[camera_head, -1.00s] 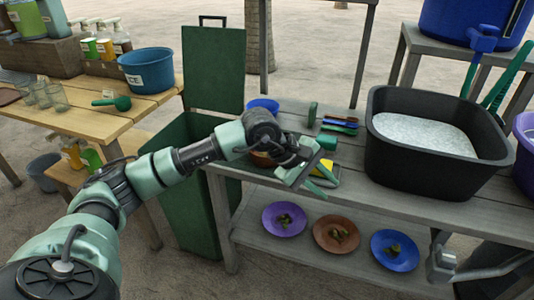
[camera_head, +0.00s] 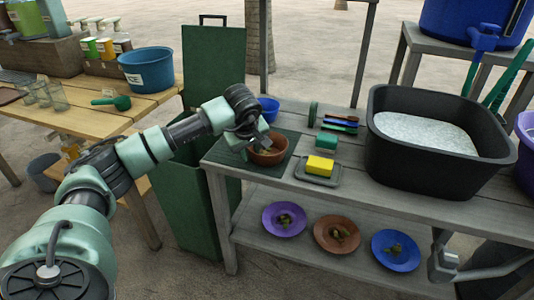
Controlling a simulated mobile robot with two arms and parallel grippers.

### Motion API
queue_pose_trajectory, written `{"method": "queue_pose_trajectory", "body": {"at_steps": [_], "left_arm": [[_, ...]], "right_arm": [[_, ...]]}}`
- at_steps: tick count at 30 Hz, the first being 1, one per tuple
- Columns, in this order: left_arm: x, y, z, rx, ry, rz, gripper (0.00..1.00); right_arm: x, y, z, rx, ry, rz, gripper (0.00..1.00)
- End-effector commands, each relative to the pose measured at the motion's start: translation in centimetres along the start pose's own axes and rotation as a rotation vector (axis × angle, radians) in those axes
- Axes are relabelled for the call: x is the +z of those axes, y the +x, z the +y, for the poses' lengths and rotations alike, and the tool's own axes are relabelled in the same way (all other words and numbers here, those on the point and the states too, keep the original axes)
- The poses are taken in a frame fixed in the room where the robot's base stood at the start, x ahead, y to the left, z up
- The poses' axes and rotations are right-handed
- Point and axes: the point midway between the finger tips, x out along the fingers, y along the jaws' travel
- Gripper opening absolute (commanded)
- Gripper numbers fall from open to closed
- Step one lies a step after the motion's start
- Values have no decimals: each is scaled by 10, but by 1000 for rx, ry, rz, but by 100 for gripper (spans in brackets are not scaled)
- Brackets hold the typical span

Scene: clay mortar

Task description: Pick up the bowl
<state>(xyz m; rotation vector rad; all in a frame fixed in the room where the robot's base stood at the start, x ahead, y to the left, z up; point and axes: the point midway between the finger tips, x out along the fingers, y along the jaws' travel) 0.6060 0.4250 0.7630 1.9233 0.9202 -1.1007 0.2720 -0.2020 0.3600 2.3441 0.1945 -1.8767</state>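A brown bowl (camera_head: 276,153) stands upright on a dark green mat at the left end of the grey table. Some small pieces lie in it. My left gripper (camera_head: 260,142) is right at the bowl, reaching down over its far left rim. The gripper and wrist cover part of the rim. Its fingers are too small and hidden to tell whether they are open, shut or touching the bowl. A blue bowl (camera_head: 269,108) stands just behind, partly hidden by my arm.
A yellow sponge on a grey tray (camera_head: 316,178), a green block (camera_head: 326,141) and several brushes (camera_head: 340,124) lie to the right. A black tub (camera_head: 440,170) stands beyond them. Plates (camera_head: 284,219) with scraps sit on the lower shelf. A green bin (camera_head: 180,200) adjoins the table's left end.

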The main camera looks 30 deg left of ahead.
Motion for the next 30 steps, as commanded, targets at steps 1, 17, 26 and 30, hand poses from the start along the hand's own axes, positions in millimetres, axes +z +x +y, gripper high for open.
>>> {"method": "queue_pose_trajectory", "body": {"at_steps": [1,17,26,30], "left_arm": [[0,3,0,1,0,0,29],[0,3,0,1,0,-1,0],[0,3,0,0,-1,0,0],[0,3,0,0,-1,0,0]], "right_arm": [[0,-1,0,0,0,-1,36],[0,-1,0,0,0,-2,36],[0,-1,0,0,0,-2,36],[0,-1,0,0,0,-2,36]]}}
